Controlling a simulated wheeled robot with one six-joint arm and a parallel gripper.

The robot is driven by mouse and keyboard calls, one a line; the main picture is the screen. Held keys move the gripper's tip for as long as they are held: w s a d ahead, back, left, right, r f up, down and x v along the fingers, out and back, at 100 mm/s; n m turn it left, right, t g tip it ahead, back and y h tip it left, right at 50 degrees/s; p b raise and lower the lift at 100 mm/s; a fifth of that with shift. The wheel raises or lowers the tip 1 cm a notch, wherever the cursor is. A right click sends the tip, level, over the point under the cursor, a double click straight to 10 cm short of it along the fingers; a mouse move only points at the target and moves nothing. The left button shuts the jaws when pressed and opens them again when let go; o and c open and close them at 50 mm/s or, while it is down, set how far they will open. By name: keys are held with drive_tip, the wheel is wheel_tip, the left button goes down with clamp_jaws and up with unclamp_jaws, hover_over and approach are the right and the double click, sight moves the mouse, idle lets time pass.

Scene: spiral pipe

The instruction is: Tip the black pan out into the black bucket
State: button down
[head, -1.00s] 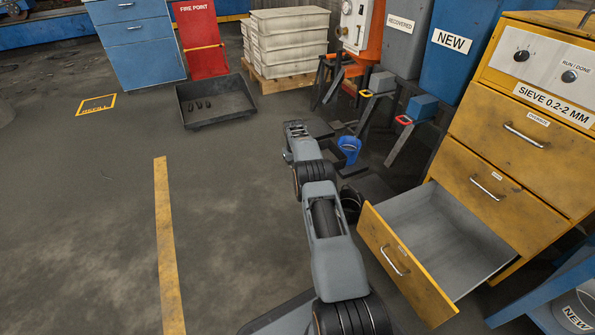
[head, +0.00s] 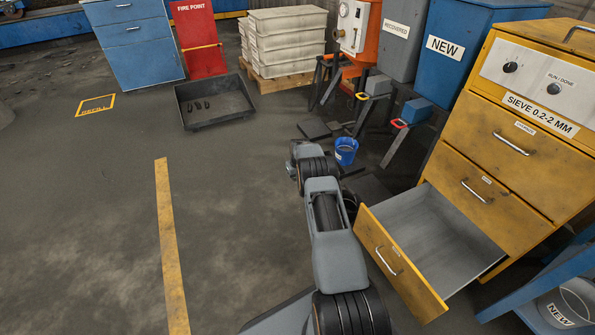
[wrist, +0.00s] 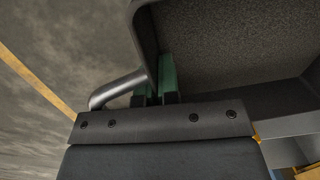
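In the wrist view, the two green fingertips of my gripper (wrist: 160,82) are close together at the near edge of a dark, speckled pan (wrist: 235,45), which I take to be the black pan. They appear to pinch its edge, and a grey rod sticks out beside them. The inside I can see looks bare; the rest is out of frame. In the head view my arm hides the gripper and the pan. A dark rounded shape (head: 351,202) shows partly behind my arm; I cannot tell whether it is the black bucket.
A yellow cabinet (head: 505,150) has its lowest drawer (head: 405,265) pulled out, empty, right of my arm. A blue bucket (head: 346,149) stands beyond my arm. A dark tray (head: 230,118) with several dark pieces lies on the floor further back. Floor to the left is clear.

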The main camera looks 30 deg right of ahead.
drive_tip(key=shift+s+f+p, duration=0.2)
drive_tip(key=shift+f+p, duration=0.05)
drive_tip(key=shift+p, duration=0.2)
drive_tip(key=shift+r+t+p, duration=0.35)
drive_tip(key=shift+t+p, duration=0.05)
drive_tip(key=shift+p, duration=0.35)
drive_tip(key=shift+r+t+y+p, duration=0.4)
drive_tip(key=shift+r+t+p, duration=0.3)
drive_tip(key=shift+p, duration=1.45)
drive_tip(key=shift+r+p, duration=0.3)
drive_tip(key=shift+p, duration=0.2)
drive_tip(key=r+t+p, duration=0.1)
drive_tip(key=p, duration=0.1)
drive_tip(key=r+t+p, duration=0.1)
drive_tip(key=p, duration=0.1)
drive_tip(key=shift+s+d+r, duration=0.1)
drive_tip(key=shift+s+d, duration=0.1)
drive_tip(key=shift+s, duration=0.15)
drive_tip(key=shift+s+r+t+y+b, duration=0.3)
drive_tip(key=shift+r+t+y, duration=0.05)
drive_tip(key=shift+t+y, duration=0.05)
drive_tip(key=shift+b, duration=0.3)
drive_tip(key=shift+d+r, duration=0.1)
drive_tip(key=shift+r, duration=0.05)
drive_tip(key=shift+s+r+t+b, duration=0.25)
drive_tip(key=shift+r+t+b, duration=0.35)
drive_tip(key=shift+b, duration=0.85)
